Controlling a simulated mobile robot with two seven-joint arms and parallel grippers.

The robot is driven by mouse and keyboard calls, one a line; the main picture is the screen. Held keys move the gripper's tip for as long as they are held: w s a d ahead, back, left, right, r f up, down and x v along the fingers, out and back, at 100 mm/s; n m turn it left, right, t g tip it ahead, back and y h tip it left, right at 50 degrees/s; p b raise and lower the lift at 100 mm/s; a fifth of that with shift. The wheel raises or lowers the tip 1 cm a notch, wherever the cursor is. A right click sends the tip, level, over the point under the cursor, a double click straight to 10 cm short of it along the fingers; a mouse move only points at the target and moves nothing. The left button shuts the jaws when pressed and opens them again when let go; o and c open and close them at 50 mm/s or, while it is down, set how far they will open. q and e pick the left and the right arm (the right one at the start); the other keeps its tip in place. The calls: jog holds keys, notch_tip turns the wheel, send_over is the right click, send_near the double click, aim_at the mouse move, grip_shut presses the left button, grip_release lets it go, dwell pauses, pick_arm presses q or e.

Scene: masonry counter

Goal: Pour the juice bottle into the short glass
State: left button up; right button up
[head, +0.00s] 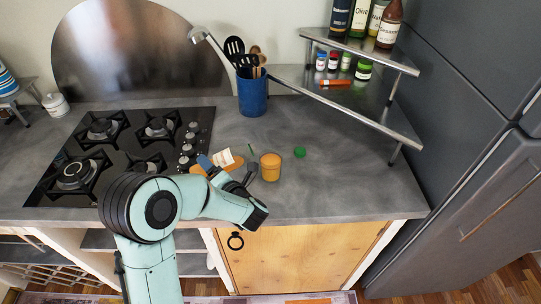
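A short glass (270,167) filled with orange stands upright on the grey counter, right of my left gripper. My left gripper (246,177) is low over the counter, close to the glass's left side, and is partly hidden by its own wrist. A tilted object with a white label and orange parts, seemingly the juice bottle (225,158), is just behind and left of the gripper. My arm covers its lower part, so I cannot tell whether the fingers hold it. A green cap (300,152) lies on the counter right of the glass. My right gripper is out of view.
A black gas hob (75,192) is at left. A blue utensil pot (253,95) stands behind. A corner shelf (355,112) with jars and bottles is at back right, next to a grey fridge (470,150). The counter right of the glass is mostly clear.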

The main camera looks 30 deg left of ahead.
pick_arm(q)
jog(key=shift+r, duration=0.15)
jog(key=shift+r+p, duration=0.1)
jog(key=shift+p, duration=0.2)
jog(key=shift+d+r, duration=0.1)
jog(key=shift+r, duration=0.1)
jog(key=shift+w+m, duration=0.1)
jog(key=shift+m, duration=0.2)
jog(key=shift+w+d+r, duration=0.1)
jog(key=shift+r, duration=0.1)
jog(key=shift+r, duration=0.1)
jog(key=shift+r+y, duration=0.1)
jog(key=shift+y, duration=0.2)
jog(key=shift+r, duration=0.1)
jog(key=shift+m, duration=0.3)
